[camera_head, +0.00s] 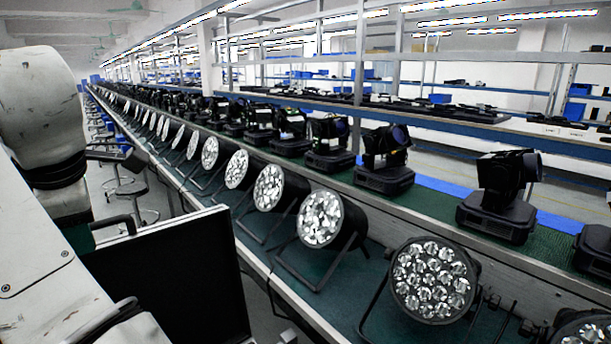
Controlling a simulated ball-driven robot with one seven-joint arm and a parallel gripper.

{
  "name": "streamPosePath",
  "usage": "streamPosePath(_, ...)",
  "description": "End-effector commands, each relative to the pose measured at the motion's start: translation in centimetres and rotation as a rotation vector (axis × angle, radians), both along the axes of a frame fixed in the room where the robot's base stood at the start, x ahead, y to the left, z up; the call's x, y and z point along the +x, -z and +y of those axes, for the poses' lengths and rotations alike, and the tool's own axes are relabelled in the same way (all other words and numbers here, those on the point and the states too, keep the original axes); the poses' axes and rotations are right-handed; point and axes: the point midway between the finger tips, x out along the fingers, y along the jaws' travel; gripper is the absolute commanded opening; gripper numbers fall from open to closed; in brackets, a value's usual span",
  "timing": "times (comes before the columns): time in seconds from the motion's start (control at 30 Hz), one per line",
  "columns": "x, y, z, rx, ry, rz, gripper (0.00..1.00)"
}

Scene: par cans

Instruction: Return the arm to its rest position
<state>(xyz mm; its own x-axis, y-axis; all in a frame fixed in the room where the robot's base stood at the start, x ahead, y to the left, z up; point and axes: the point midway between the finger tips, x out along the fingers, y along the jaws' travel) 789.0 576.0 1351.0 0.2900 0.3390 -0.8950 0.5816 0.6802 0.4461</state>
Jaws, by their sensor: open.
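My gripper is not in this head view, so its fingers and anything between them cannot be seen. A row of black par cans with clear multi-lens faces runs along a long green-topped bench (340,300). The nearest whole par can (433,280) stands on its bracket at the lower right. Another par can (322,218) stands behind it to the left, and a further one (268,188) beyond that. One more (588,330) is cut off at the bottom right corner.
Black moving-head lights, one at the right (502,190) and another (386,160) left of it, line the bench's far side. Shelving (480,125) with blue bins stands behind. A dark panel (170,285) fills the lower left. Stools (135,190) stand in the left aisle.

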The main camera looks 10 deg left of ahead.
Motion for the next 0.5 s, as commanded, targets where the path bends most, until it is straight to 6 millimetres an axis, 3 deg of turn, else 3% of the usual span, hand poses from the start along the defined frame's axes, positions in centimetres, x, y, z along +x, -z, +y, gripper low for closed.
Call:
streamPosePath(0.37, 2.0, 5.0, -2.4, 0.016, 0.100, 0.057, 0.42)
streamPosePath(0.5, 3.0, 8.0, -4.2, 0.026, 0.165, 0.090, 0.42)
